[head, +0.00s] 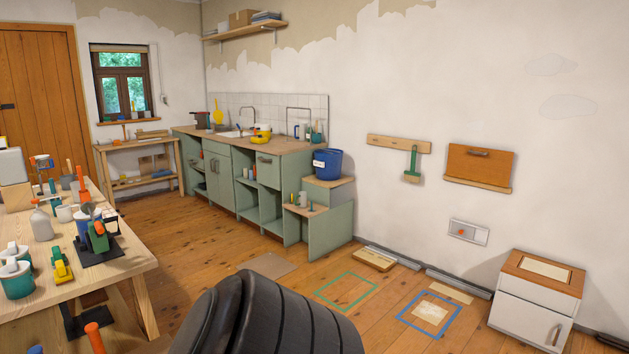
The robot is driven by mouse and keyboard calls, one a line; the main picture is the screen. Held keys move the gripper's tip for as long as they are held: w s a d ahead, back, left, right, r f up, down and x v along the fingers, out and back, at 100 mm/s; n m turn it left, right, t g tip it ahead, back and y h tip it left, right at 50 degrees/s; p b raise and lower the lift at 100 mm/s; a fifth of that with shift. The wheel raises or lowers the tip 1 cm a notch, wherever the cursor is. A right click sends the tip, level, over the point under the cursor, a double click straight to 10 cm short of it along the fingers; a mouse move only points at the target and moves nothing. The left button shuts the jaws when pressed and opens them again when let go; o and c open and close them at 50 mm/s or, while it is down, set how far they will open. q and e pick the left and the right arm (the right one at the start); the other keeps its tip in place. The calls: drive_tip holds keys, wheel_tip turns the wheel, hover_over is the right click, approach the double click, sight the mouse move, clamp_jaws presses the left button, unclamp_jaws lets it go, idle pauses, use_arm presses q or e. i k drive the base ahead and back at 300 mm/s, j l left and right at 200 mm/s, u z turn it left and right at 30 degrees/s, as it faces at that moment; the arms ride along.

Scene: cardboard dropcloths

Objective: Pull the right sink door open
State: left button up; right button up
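The green sink cabinet (217,151) stands against the far wall, under the sink (233,133) and its curved tap (247,117). Its right sink door (227,184) looks shut, beside the left door (212,177). The doors are small at this distance, so a narrow gap cannot be ruled out. Small dark handles show near where the two doors meet. Neither of my grippers is in view, and nothing is seen touching the doors.
Open wooden floor (185,235) lies before the cabinets. A cluttered wooden workbench (135,262) stands at the left. A flat brown sheet (269,265) lies on the floor. Green shelves, a blue bucket (327,163) and a white cabinet (530,308) stand to the right.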

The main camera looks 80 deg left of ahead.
sight(224, 163)
drive_tip(key=j+u, duration=0.1)
drive_tip(key=u, duration=3.05)
drive_tip(key=i+l+z, duration=0.4)
drive_tip(key=i+z, duration=0.4)
drive_tip(key=i+l+z, duration=0.25)
drive_tip(key=i, duration=0.3)
drive_tip(key=i+z, duration=0.25)
drive_tip(key=i, duration=0.3)
drive_tip(key=i+u, duration=0.5)
drive_tip(key=i+l+u, duration=0.1)
drive_tip(key=i+u, duration=0.35)
drive_tip(key=i+j+u, duration=0.1)
drive_tip(key=i+u, duration=0.35)
drive_tip(key=i+l+u, duration=0.2)
drive_tip(key=i+u, duration=0.3)
drive_tip(key=i, duration=0.2)
drive_tip(key=i+l+u, duration=0.1)
drive_tip(key=i+u, duration=0.3)
drive_tip(key=i, duration=0.9)
